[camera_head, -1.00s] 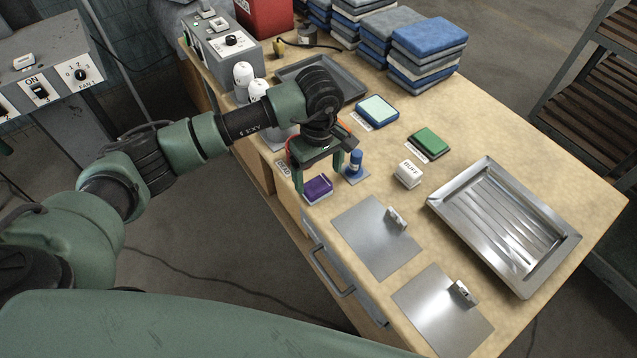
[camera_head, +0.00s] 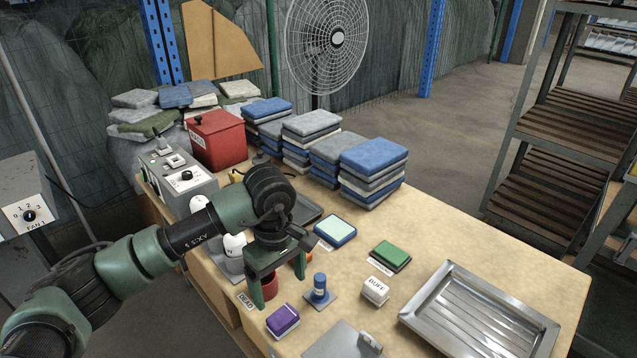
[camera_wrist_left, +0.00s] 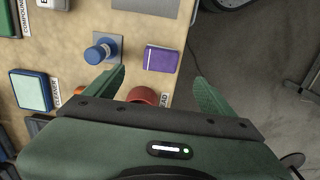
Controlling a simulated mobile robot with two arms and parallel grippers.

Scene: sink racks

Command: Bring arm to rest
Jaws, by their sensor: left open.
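My left gripper (camera_head: 279,286) is open and empty above the near-left part of the wooden table (camera_head: 465,235). Its arm reaches in from the left, bent down at the wrist. A red cup (camera_head: 269,287) shows between the fingers in the head view, beside the "DEAD" label. In the left wrist view the open fingers (camera_wrist_left: 159,82) show with the red cup (camera_wrist_left: 143,96) partly hidden by the gripper's body. A purple block (camera_head: 283,320) and a blue knob on a grey plate (camera_head: 319,291) stand close by, apart from the fingers. My right gripper is not in view.
A white "BUFF" block (camera_head: 375,291), a green pad (camera_head: 391,254), a pale blue-edged pad (camera_head: 336,231) and a metal tray (camera_head: 420,310) lie to the right. Cloth stacks (camera_head: 372,165), a red box (camera_head: 217,138) and a grey control box (camera_head: 180,180) stand behind.

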